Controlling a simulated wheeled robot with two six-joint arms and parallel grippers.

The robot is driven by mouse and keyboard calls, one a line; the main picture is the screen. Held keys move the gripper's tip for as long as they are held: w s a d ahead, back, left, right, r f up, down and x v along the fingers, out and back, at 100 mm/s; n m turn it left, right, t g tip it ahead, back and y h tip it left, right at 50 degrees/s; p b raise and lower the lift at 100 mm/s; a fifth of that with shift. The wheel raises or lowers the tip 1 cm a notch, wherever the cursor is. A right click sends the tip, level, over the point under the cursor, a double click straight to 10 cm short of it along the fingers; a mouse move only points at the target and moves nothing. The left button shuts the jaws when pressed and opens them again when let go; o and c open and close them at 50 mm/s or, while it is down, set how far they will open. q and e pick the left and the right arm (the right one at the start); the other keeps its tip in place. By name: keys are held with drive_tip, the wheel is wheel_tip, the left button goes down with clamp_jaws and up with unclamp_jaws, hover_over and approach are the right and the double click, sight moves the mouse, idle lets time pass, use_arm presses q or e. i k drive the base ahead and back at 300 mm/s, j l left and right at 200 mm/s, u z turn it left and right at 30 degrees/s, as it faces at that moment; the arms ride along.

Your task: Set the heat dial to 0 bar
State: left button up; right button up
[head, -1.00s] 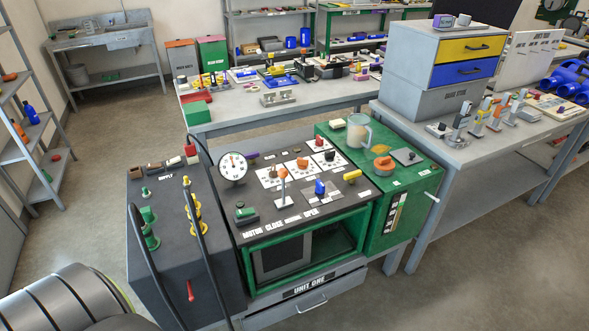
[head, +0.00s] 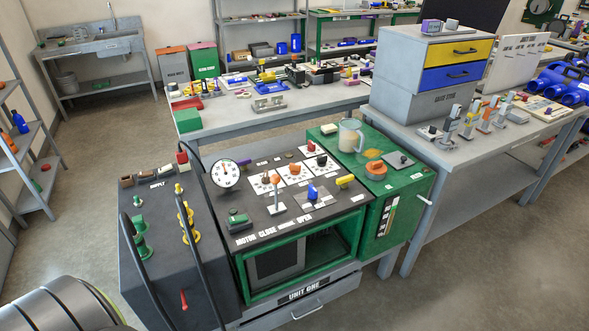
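The cart's dark sloped panel (head: 262,222) stands in the middle of the head view. A round white gauge (head: 226,174) stands at the panel's back left. Neither of my grippers is in view.

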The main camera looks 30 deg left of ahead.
sight(296, 168)
drive_tip(key=i+l+u, duration=0.15)
drive_tip(key=i, duration=0.25)
drive_tip(key=i+l+u, duration=0.2)
drive_tip(key=i, duration=0.2)
